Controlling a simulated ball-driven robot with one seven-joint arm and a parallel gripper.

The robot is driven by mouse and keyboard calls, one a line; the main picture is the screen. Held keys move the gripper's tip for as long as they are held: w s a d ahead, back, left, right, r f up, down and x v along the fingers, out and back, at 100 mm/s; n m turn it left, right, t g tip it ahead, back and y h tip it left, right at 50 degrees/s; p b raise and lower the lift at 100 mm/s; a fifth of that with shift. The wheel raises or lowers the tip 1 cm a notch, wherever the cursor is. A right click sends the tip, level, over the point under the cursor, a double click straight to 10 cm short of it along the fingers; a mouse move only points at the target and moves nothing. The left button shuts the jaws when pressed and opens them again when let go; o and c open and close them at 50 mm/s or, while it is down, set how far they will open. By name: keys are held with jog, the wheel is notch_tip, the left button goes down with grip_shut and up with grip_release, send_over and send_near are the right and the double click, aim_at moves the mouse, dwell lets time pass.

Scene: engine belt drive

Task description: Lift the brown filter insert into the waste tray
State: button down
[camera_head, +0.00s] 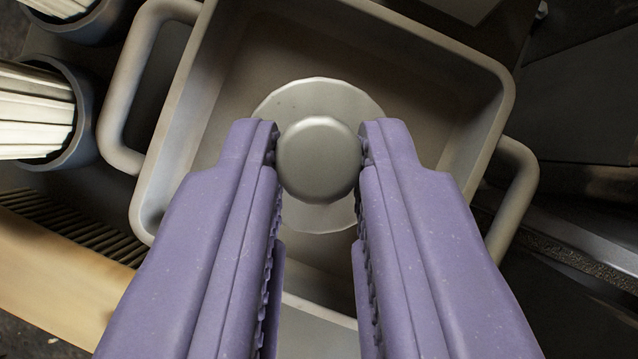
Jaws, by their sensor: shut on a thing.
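My gripper (318,155) has two purple fingers and is shut on a round grey knob (317,160). A pale grey disc (322,95) sits below the knob and seems joined to it. Both are over the middle of a beige-grey tray (172,150) with raised walls and a loop handle at each side. I cannot tell whether the disc touches the tray floor. No brown side of a filter insert shows; anything under the disc is hidden.
A tan edged panel with dark ribs (60,270) lies at lower left. Dark flat surfaces (580,110) are at the right. The tray's handles (120,100) stick out sideways.

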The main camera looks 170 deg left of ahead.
jog(key=shift+f, duration=0.1)
jog(key=c, duration=0.9)
grip_release()
